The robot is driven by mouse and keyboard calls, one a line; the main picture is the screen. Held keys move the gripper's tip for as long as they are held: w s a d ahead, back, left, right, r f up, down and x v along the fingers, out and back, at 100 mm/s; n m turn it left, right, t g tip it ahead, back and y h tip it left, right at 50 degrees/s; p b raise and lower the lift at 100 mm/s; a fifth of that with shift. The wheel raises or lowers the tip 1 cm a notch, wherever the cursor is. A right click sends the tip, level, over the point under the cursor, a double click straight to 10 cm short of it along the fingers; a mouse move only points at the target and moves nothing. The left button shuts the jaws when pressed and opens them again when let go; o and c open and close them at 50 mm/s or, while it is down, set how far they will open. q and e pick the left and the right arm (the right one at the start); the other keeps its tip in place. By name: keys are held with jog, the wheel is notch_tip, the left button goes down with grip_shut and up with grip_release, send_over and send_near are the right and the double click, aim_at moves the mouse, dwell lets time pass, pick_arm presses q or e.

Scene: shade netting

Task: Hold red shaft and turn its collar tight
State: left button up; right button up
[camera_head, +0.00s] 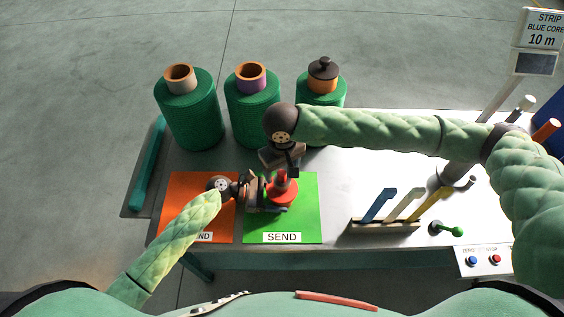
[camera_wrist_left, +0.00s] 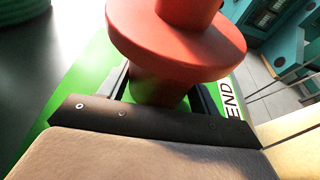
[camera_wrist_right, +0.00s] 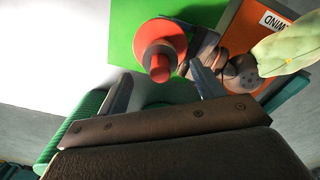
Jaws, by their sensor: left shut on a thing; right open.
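The red shaft (camera_head: 282,190) stands upright on the green SEND mat (camera_head: 300,228) in the head view, with a wide round red flange around it. In the left wrist view the flange (camera_wrist_left: 175,45) overhangs the lower stem (camera_wrist_left: 158,90). My left gripper (camera_head: 266,194) is shut on that stem, below the flange. My right gripper (camera_head: 289,168) is open above the shaft, its fingers pointing down. In the right wrist view the shaft's upper end (camera_wrist_right: 160,68) lies just beyond the gap between the open fingers, apart from them. I cannot make out the collar's threads or seating.
An orange mat (camera_head: 185,195) lies left of the green one. Several green netting rolls (camera_head: 187,115) stand behind. A rack (camera_head: 385,225) with blue, white and yellow upright pieces, a green-knobbed piece (camera_head: 448,228) and a button box (camera_head: 484,261) are at right.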

aim_at(282, 179)
jog(key=shift+f, duration=2.7)
jog(key=shift+c, duration=0.5)
grip_shut()
jog(key=shift+m, duration=1)
grip_release()
jog(key=shift+r, duration=1.5)
